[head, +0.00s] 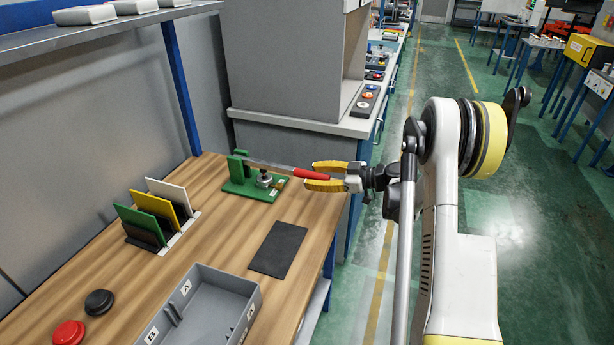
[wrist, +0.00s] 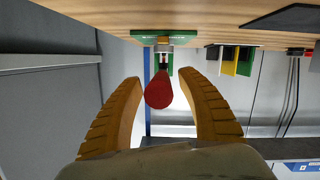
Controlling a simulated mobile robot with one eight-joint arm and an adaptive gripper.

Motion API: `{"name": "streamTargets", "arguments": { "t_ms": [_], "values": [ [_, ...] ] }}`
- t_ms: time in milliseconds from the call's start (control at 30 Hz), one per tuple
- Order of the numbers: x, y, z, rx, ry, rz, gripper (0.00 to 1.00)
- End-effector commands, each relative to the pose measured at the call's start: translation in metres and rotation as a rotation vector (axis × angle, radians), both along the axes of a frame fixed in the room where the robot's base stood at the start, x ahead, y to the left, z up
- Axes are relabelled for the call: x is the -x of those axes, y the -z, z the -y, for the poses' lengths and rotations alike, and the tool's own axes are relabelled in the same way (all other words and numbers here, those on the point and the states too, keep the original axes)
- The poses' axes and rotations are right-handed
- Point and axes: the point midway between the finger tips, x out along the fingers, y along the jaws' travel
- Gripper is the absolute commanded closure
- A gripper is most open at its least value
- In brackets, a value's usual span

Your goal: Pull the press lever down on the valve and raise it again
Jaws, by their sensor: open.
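The press lever has a red handle (head: 310,174) and a thin metal bar. It runs from the green valve stand (head: 236,187) at the far end of the wooden bench, out toward my gripper. A round metal valve part (head: 264,179) sits under the bar. My gripper (head: 310,174) has yellow fingers and is open, with one finger on each side of the red handle's end. In the wrist view the red handle (wrist: 158,90) shows end-on between the two spread fingers (wrist: 160,85). Gaps show on both sides of it. The green stand (wrist: 165,39) appears behind it.
White, yellow and green plates (head: 158,212) stand in a rack on the bench. A dark mat (head: 279,248), a grey tray (head: 240,285), and black (head: 99,302) and red (head: 68,333) buttons lie nearer. A shelf (head: 100,34) runs above; a grey cabinet (head: 285,60) stands behind.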

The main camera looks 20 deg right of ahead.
Motion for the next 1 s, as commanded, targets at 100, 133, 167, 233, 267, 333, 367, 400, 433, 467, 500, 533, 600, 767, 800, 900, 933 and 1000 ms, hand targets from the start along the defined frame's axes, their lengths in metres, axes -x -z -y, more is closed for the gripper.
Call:
{"name": "streamTargets", "arguments": {
  "t_ms": [100, 133, 167, 233, 267, 333, 367, 400, 433, 467, 500, 533, 600, 767, 800, 900, 933, 1000],
  "values": [
    [0.020, -0.007, 0.020, -0.001, 0.003, 0.000, 0.54],
    [0.026, -0.009, 0.024, 0.000, 0.004, 0.001, 0.54],
    [0.031, -0.010, 0.029, 0.000, 0.004, 0.001, 0.54],
    [0.041, -0.014, 0.039, 0.000, 0.004, 0.001, 0.54],
    [0.045, -0.015, 0.042, 0.000, 0.003, 0.001, 0.54],
    [0.054, -0.018, 0.050, 0.000, 0.003, 0.001, 0.54],
    [0.057, -0.019, 0.052, 0.000, 0.002, 0.001, 0.54],
    [0.060, -0.020, 0.055, 0.000, 0.001, 0.000, 0.54],
    [0.063, -0.021, 0.057, -0.001, 0.001, 0.001, 0.54],
    [0.064, -0.021, 0.059, 0.000, 0.001, 0.000, 0.54],
    [0.066, -0.022, 0.060, 0.000, 0.001, 0.000, 0.54],
    [0.067, -0.022, 0.061, -0.001, 0.001, 0.001, 0.54],
    [0.068, -0.023, 0.062, -0.001, 0.000, 0.001, 0.54],
    [0.068, -0.022, 0.062, 0.000, -0.001, 0.001, 0.54],
    [0.068, -0.022, 0.062, 0.000, 0.000, 0.001, 0.54],
    [0.068, -0.022, 0.062, 0.000, 0.000, 0.001, 0.54],
    [0.068, -0.022, 0.062, 0.000, 0.000, 0.001, 0.54],
    [0.068, -0.022, 0.062, 0.000, 0.000, 0.001, 0.54]
  ]
}}
